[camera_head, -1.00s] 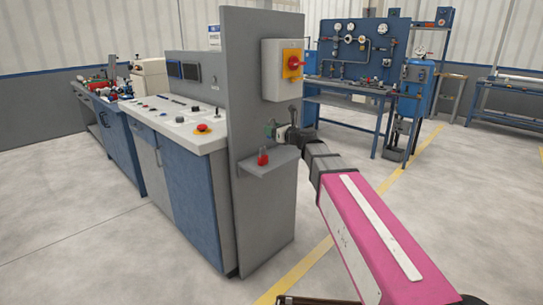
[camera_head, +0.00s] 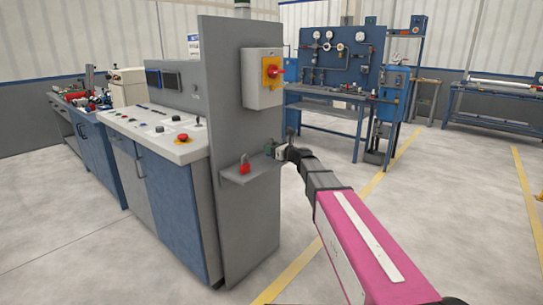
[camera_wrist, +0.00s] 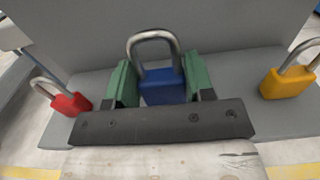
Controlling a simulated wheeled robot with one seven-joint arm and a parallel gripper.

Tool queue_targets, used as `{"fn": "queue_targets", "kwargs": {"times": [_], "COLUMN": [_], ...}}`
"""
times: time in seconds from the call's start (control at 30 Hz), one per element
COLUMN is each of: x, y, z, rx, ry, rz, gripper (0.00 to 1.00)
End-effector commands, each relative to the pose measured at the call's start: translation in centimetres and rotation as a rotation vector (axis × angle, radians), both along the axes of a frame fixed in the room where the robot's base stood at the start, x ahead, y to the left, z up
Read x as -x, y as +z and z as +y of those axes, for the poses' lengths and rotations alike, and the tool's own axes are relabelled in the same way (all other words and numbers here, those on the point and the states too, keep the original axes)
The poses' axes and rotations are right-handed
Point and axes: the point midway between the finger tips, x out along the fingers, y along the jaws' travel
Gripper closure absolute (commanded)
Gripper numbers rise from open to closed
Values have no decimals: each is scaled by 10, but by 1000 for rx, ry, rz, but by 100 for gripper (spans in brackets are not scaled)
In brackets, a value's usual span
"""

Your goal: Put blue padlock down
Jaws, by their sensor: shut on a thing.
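The blue padlock (camera_wrist: 163,86) shows in the wrist view, upright with its silver shackle on top. It sits between the green fingers of my gripper (camera_wrist: 165,85), which is shut on it. The padlock is over the small grey shelf (camera_wrist: 232,62); its underside is hidden by my gripper, so I cannot tell whether it touches. In the head view my gripper (camera_head: 273,150) is at the right end of the shelf (camera_head: 240,178), and the blue padlock cannot be made out there.
A red padlock (camera_wrist: 72,103) stands on the shelf to the left, and a yellow padlock (camera_wrist: 285,82) to the right. The red one also shows in the head view (camera_head: 245,167). A grey panel (camera_head: 228,100) rises behind the shelf, with a switch box (camera_head: 261,80) above it.

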Motion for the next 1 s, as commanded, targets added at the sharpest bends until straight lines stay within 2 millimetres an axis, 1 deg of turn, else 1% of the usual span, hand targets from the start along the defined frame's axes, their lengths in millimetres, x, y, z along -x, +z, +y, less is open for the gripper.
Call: {"fn": "queue_targets", "kwargs": {"times": [0.23,0.67,0.7,0.73,0.77,1.0], "x": [0,0,0,0,0,0], "y": [-31,-37,-36,-36,-36,-36], "z": [0,1,1,0,0,1], "rx": [0,0,0,0,0,0], "ry": [0,0,0,0,0,0], "rz": [1,0,0,0,0,0], "gripper": [77,77,38,29,26,26]}}
